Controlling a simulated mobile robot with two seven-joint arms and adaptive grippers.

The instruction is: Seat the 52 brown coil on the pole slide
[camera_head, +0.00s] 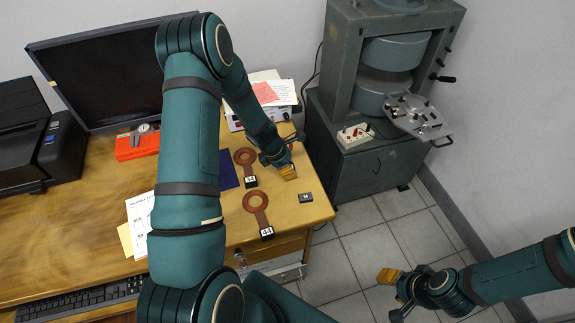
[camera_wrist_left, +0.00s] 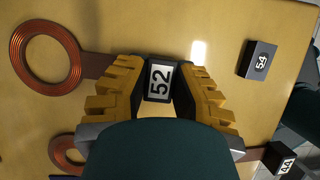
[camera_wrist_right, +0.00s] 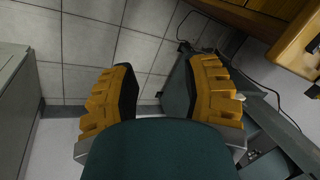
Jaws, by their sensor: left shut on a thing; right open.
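The 52 brown coil (camera_wrist_left: 45,50) shows in the left wrist view as a copper ring on a brown strip that runs to a black block marked 52 (camera_wrist_left: 160,80). My left gripper (camera_wrist_left: 158,95) is shut on that block, over the desk. I cannot tell whether the coil touches the desk. In the head view my left gripper (camera_head: 288,172) is near the desk's right side, and my forearm hides the coil. A pole slide is not clearly identifiable; a metal plate with small knobs (camera_head: 418,117) juts from the magnet (camera_head: 390,55). My right gripper (camera_head: 388,276) is open and empty over the floor.
Two other coils lie on the desk (camera_head: 80,250), one ring farther back (camera_head: 245,156) and one marked 44 (camera_head: 256,201). A small block (camera_head: 305,197) sits near the desk corner. A monitor (camera_head: 110,70) stands behind. Tiled floor (camera_head: 350,255) separates desk and right gripper.

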